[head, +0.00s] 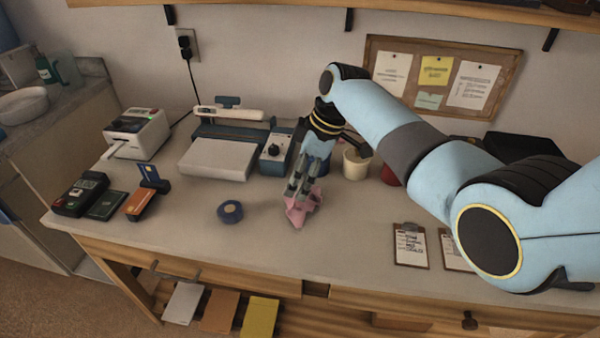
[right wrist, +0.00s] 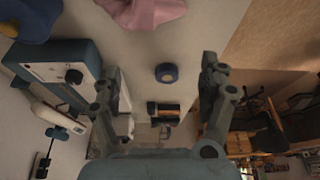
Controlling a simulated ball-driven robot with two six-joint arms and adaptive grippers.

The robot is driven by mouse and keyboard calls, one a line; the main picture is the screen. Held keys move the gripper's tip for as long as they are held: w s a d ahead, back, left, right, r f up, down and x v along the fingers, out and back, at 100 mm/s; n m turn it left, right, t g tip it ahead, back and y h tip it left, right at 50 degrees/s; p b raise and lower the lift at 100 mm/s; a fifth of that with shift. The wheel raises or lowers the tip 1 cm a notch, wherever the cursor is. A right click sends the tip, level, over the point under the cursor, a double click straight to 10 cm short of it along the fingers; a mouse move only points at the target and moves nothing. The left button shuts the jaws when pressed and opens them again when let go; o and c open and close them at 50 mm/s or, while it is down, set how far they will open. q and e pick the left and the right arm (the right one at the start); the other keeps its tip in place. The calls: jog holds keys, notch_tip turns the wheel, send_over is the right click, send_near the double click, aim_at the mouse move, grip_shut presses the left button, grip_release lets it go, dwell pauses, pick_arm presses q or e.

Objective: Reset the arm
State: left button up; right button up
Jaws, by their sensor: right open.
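My right arm comes in from the right in the head view, and its gripper (head: 301,186) points down over the middle of the table. In the right wrist view the gripper (right wrist: 160,75) has its two fingers spread wide with nothing between them. A crumpled pink cloth (head: 299,209) lies on the table just below the fingertips in the head view. The cloth also shows at the top of the right wrist view (right wrist: 146,12), outside the fingers. I cannot tell from the head view whether a fingertip touches it. My left arm and gripper are not in view.
A blue tape roll (head: 230,211) lies left of the cloth. Behind stand a grey-blue device (head: 275,152), a white cup (head: 356,164) and a red cup (head: 389,176). A label printer (head: 137,132) stands at left. A clipboard (head: 411,247) lies at right. The front middle is clear.

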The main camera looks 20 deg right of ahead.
jog(key=shift+f, duration=0.15)
jog(key=s+d+f+m+h, duration=0.1)
jog(key=s+d+m, duration=0.1)
jog(key=s, duration=0.5)
jog(key=s+d+f+m+h, duration=0.1)
jog(key=s+d+m, duration=0.2)
jog(key=s, duration=0.4)
jog(key=s+d+r+m+t+h, duration=0.1)
jog(key=s+d+r+m, duration=0.15)
jog(key=s+r, duration=0.5)
jog(key=s+d+r+m+t+h, duration=0.15)
jog(key=s+r+m, duration=0.25)
jog(key=s, duration=0.7)
notch_tip(320, 180, down, 32)
jog(key=d+g+b, duration=0.2)
jog(key=b, duration=0.5)
jog(key=s+f+b, duration=0.3)
jog(key=s+f, duration=0.7)
jog(key=f, duration=0.2)
jog(key=s+f+g+b, duration=0.1)
jog(key=s+f+b, duration=0.2)
jog(key=s+f, duration=0.7)
notch_tip(320, 180, down, 3)
jog(key=shift+d+r, duration=0.2)
jog(key=shift+d, duration=0.15)
